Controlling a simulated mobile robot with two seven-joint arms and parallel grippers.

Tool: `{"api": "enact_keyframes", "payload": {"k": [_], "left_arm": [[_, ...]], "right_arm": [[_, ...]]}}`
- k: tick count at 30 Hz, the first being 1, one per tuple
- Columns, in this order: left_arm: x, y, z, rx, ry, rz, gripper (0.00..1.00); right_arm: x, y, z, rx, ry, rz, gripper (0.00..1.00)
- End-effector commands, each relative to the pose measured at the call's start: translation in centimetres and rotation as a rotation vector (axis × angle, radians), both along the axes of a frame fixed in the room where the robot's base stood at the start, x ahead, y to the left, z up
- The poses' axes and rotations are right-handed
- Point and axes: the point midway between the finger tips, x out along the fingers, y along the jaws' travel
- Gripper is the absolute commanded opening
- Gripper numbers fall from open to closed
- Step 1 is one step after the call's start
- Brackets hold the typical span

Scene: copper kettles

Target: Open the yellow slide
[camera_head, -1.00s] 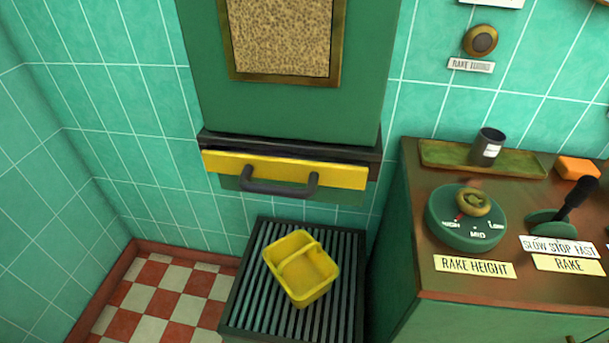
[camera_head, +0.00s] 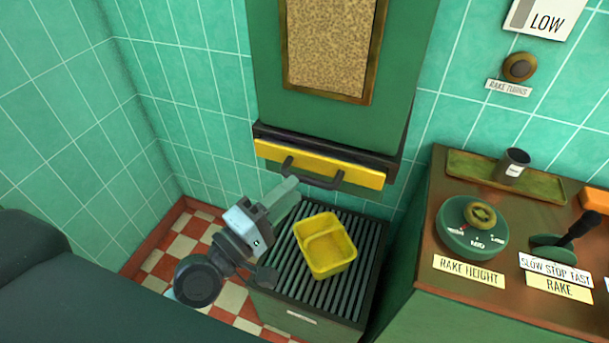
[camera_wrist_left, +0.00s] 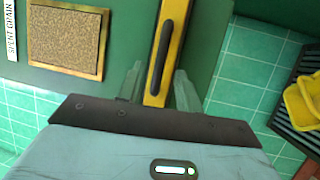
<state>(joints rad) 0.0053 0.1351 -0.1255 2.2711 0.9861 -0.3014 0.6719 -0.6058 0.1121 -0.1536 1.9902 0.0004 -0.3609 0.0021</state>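The yellow slide (camera_head: 330,166) is a yellow bar with a dark handle (camera_head: 318,182), set under the green hopper. It sits close against the dark ledge above it. In the wrist view, the slide (camera_wrist_left: 155,75) runs up the picture with its handle (camera_wrist_left: 167,50). My left gripper (camera_head: 291,186) is just below and left of the handle in the head view. In the wrist view, its two fingers (camera_wrist_left: 159,84) are apart, one on each side of the yellow bar in the picture. Nothing is held; contact cannot be told. My right gripper is not in view.
A yellow divided tub (camera_head: 343,263) stands on a slatted dark stand (camera_head: 290,280) below the hopper. At right is a counter with a rake height dial (camera_head: 470,240), a rake lever (camera_head: 570,222) and a dark cup (camera_head: 512,165) on a tray. Tiled walls close the left and back.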

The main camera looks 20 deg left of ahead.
Motion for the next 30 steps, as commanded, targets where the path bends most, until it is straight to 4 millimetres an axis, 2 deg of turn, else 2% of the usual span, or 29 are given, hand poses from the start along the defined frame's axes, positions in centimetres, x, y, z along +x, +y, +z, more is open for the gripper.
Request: {"api": "enact_keyframes", "payload": {"k": [1,9,21,28,30], "left_arm": [[0.9,-0.3,0.7,-0.001,-0.009,0.002,0.35],[3.8,-1.7,1.0,0.002,-0.004,0.000,0.35],[4.4,-2.0,0.8,0.003,0.000,0.000,0.35],[4.3,-2.0,0.8,0.003,0.000,0.000,0.05],[4.3,-2.0,0.8,0.003,0.000,0.000,0.00]], "right_arm": [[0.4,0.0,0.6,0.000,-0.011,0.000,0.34],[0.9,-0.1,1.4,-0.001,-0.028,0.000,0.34],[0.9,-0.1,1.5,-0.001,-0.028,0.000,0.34],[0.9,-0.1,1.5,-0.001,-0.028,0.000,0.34],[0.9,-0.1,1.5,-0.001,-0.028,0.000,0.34]]}}
